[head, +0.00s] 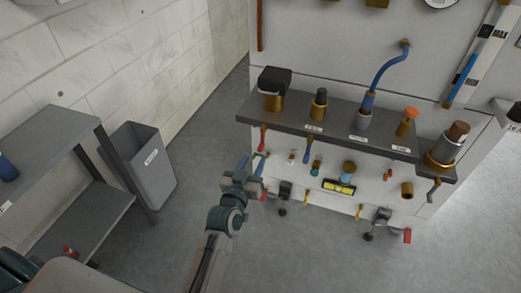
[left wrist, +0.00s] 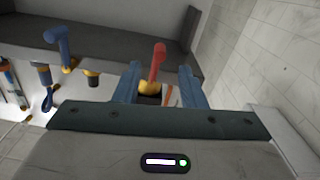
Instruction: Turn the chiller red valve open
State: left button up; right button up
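A red valve handle (head: 263,138) hangs below the left end of the dark shelf on the grey panel unit. In the left wrist view the red handle (left wrist: 158,62) stands on a brass body (left wrist: 150,88), between the two fingers in the picture. My left gripper (head: 254,164) is open, just below the red handle in the head view. In the left wrist view the blue-grey fingers of the left gripper (left wrist: 159,84) are spread apart, with no contact on the handle visible. The lower part of the brass body is hidden by the gripper. My right gripper is not in view.
A blue handle (head: 308,149) hangs to the right of the red one, and the dark shelf (head: 340,139) juts out above. Several fittings stand on it. A grey bin (head: 140,165) and a grey shelf table (head: 50,140) stand left. Floor between is clear.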

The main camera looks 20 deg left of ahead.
aim_at(259, 151)
pick_arm(q)
jog(key=w, duration=0.6)
jog(key=shift+w+d, duration=0.15)
jog(key=shift+w, duration=0.05)
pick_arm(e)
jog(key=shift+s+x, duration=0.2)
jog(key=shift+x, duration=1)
pick_arm(q)
grip_shut()
